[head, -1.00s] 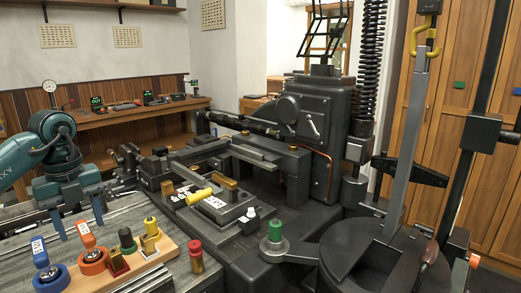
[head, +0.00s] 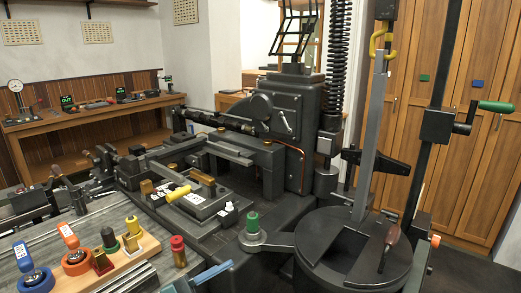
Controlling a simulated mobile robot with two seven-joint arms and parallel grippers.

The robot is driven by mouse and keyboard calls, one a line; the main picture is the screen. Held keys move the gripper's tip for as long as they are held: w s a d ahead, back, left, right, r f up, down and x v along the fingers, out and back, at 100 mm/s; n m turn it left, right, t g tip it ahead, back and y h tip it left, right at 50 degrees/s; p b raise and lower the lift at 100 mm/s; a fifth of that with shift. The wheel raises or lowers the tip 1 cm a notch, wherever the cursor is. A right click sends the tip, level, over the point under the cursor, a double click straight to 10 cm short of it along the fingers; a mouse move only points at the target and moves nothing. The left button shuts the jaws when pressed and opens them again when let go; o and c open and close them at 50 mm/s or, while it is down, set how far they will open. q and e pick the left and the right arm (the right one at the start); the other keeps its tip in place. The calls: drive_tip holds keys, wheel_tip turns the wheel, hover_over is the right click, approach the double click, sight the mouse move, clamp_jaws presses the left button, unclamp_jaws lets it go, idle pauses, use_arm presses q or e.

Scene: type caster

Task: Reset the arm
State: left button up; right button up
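The type caster is the large dark machine (head: 287,125) in the middle, with a black round pot (head: 315,250) at the right front. A teal and light blue part of one of my arms, likely a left gripper finger (head: 212,272), shows at the bottom edge near the red-capped bottle. Most of it is cut off, so its opening cannot be seen. Nothing held shows there. My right gripper is not in view.
A wooden rack (head: 128,262) holds blue, orange, green and yellow-handled tools at the lower left. A red-capped bottle (head: 178,252) stands beside it. A green-knobbed lever (head: 253,228) and a tall grey lever (head: 367,135) stand right. Wooden cabinets (head: 450,110) line the right wall.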

use_arm(q)
drive_tip(key=s+a+f+n+y, duration=0.4)
drive_tip(key=s+f+n+y, duration=0.3)
drive_tip(key=f+n, duration=0.2)
drive_tip(key=s+a+f+n+t+y+p, duration=0.1)
drive_tip(key=s+a+f+n+y, duration=0.3)
drive_tip(key=s+f+n+y, duration=0.3)
wheel_tip(320, 180, down, 6)
drive_tip(key=n+y, duration=0.1)
drive_tip(key=n, duration=0.2)
drive_tip(key=shift+y, duration=0.3)
drive_tip(key=shift+a+r, duration=0.1)
